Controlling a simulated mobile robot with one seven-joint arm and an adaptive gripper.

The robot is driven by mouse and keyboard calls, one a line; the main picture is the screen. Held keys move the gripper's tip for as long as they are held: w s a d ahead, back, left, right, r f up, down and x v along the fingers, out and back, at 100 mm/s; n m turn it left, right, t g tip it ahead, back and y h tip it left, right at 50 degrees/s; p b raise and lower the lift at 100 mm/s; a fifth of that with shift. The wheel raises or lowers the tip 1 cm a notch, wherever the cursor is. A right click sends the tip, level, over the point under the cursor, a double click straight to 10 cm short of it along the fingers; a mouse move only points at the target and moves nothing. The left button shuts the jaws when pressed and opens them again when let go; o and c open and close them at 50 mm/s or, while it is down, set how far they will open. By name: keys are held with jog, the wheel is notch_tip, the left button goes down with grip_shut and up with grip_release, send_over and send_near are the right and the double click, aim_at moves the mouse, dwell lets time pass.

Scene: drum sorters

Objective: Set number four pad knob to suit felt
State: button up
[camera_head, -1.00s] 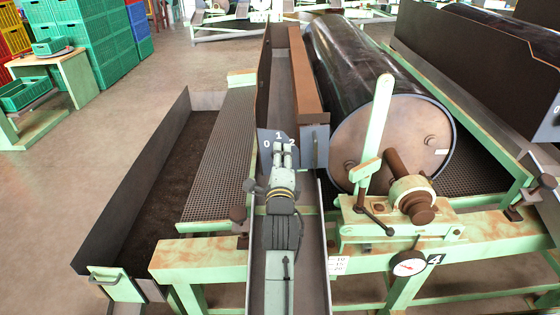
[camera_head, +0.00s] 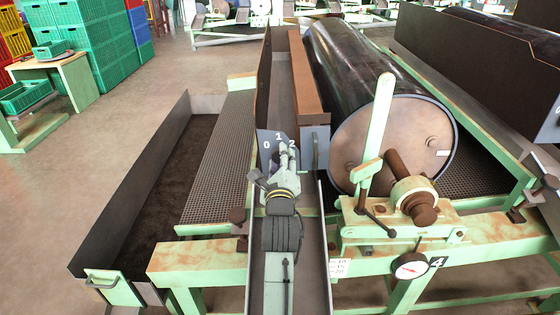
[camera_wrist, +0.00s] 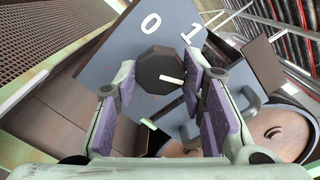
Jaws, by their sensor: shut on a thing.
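The grey-blue plate (camera_head: 267,143) with the numbers 0, 1 and 2 stands left of the drum's end in the head view. The dark faceted knob (camera_wrist: 160,72) sits on this plate in the wrist view, below the 0 and 1. Its white mark points right and slightly down in that view, towards the right finger. The 2 cannot be made out there. My gripper (camera_wrist: 160,78) is shut on the knob, with a purple pad on either side. In the head view my gripper (camera_head: 277,164) hides the knob.
A number 4 tag (camera_head: 436,262) and a dial gauge (camera_head: 410,266) sit on the green frame at right. A pale lever (camera_head: 375,125) stands before the dark drum (camera_head: 375,80). A grey handle (camera_head: 315,151) lies close right of my gripper. A mesh panel (camera_head: 225,150) lies left.

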jog(key=o, duration=1.1)
jog(key=shift+o, duration=0.2)
jog(key=s, duration=0.7)
jog(key=shift+s, duration=0.3)
